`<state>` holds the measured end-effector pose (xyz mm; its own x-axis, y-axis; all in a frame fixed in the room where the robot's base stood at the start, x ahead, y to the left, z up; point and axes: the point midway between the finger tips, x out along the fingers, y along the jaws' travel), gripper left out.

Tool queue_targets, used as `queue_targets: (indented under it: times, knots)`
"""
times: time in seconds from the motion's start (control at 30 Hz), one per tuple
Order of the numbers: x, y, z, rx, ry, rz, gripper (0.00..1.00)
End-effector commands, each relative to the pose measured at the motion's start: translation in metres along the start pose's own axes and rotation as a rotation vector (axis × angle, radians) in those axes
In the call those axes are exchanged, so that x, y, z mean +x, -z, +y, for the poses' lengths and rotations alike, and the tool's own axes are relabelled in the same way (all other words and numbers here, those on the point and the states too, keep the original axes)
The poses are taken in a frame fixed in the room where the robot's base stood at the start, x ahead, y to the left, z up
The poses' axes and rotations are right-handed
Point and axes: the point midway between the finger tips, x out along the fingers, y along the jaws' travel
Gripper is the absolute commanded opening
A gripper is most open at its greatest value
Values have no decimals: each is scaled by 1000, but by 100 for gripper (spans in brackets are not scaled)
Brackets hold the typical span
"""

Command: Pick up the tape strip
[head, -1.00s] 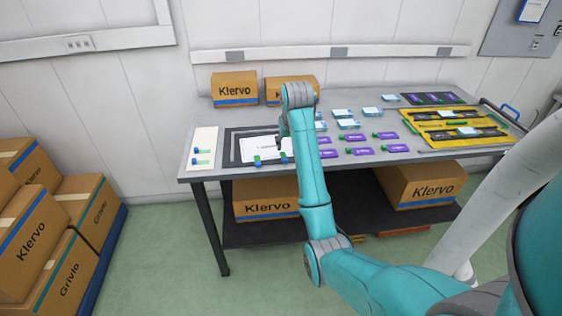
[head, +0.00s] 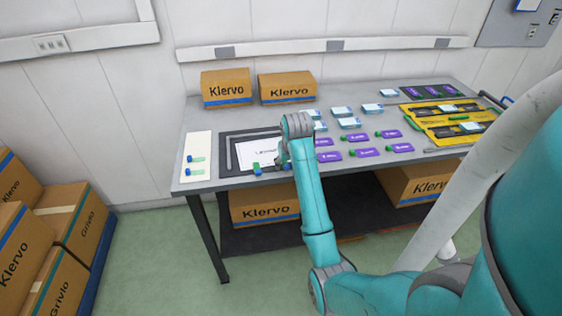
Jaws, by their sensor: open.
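No piece can be singled out with certainty as the tape strip. Two small green-and-blue pieces, an upper one (head: 195,158) and a lower one (head: 194,172), lie on a cream card (head: 199,142) at the table's left end. Another blue-and-green piece (head: 257,169) is at the front edge of a white sheet (head: 258,152) on a dark mat (head: 229,160). My gripper (head: 282,160) points down by the right side of the sheet, right of that piece. It is open, but my wrist and arm partly hide it and the spot beneath it.
Several purple cards (head: 362,153) and pale blue-and-white packs (head: 350,123) lie right of my arm. A yellow-and-black tray (head: 441,110) is at the right. Two cardboard boxes, a left one (head: 226,87) and a right one (head: 287,87), stand at the back.

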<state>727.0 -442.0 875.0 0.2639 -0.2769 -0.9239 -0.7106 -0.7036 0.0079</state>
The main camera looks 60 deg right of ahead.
Motion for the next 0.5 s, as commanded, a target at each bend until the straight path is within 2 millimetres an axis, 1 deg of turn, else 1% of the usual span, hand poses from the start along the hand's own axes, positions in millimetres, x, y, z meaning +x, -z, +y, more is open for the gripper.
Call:
queue_targets:
  times: [0.23, 0.27, 0.3, 0.37, 0.4, 0.5]
  knots:
    - [1, -1, 0, 0, 0, 0, 52]
    - [1, -1, 0, 0, 0, 0, 45]
    - [1, -1, 0, 0, 0, 0, 35]
    - [1, -1, 0, 0, 0, 0, 22]
    - [1, -1, 0, 0, 0, 0, 12]
    - [1, -1, 0, 0, 0, 0, 10]
